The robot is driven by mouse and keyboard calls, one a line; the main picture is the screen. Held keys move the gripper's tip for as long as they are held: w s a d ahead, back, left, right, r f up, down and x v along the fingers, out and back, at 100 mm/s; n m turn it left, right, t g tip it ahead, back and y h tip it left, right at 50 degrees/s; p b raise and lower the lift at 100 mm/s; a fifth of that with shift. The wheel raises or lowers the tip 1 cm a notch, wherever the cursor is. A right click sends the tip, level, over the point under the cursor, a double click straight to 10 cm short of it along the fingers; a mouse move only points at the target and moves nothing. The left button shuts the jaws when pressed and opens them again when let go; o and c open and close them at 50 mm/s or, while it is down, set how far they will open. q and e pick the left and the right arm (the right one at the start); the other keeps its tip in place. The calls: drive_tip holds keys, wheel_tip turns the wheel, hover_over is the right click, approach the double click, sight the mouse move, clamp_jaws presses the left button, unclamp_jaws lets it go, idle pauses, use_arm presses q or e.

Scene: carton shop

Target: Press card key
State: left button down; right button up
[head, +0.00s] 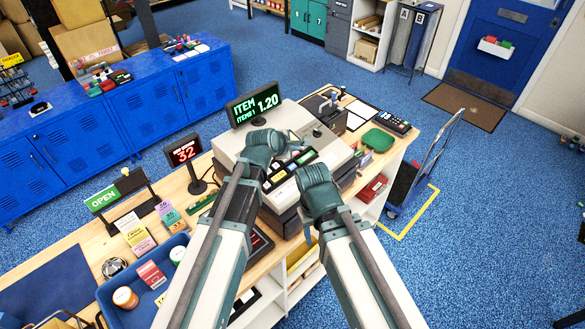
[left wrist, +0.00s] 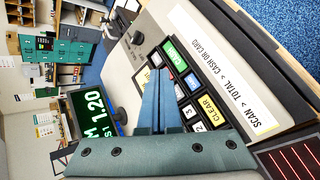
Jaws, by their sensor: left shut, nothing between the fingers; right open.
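The cash register (head: 290,122) stands on the wooden counter. In the left wrist view its keypad shows a green key (left wrist: 172,52), a blue key (left wrist: 192,82), a yellow CLEAR key (left wrist: 209,106) and white number keys. The blue key's label is too small to read, so I cannot tell surely which key is card. My left gripper (head: 292,156) is shut and empty over the keypad; its tips (left wrist: 160,75) appear beside the green and blue keys. I cannot tell if they touch. My right gripper (head: 318,178) is open at the register's front right; its fingers are mostly hidden.
A display reading 1.20 (head: 255,105) stands behind the register. A small red display (head: 183,151) and a blue tray (head: 112,290) are left on the counter. A green dish (head: 379,140) and a card terminal (head: 393,122) lie to the right.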

sight(291, 170)
use_arm(q)
drive_tip(key=f+b, duration=0.2)
drive_tip(key=w+a+f+b, duration=0.1)
drive_tip(key=f+b, duration=0.4)
drive_tip(key=shift+w+a+f, duration=0.15)
drive_tip(key=shift+f, duration=0.25)
drive_tip(key=shift+f, duration=0.1)
idle(1.5)
drive_tip(key=shift+f+b, duration=0.3)
drive_tip(key=shift+b, duration=0.25)
drive_tip(key=shift+w+a+f+b, duration=0.1)
drive_tip(key=shift+f+b, duration=0.3)
idle(0.4)
idle(0.4)
drive_tip(key=shift+r+p, duration=0.85)
drive_tip(key=r+p, duration=0.3)
drive_tip(key=s+d+r+p, duration=0.1)
drive_tip(key=r+p, duration=0.1)
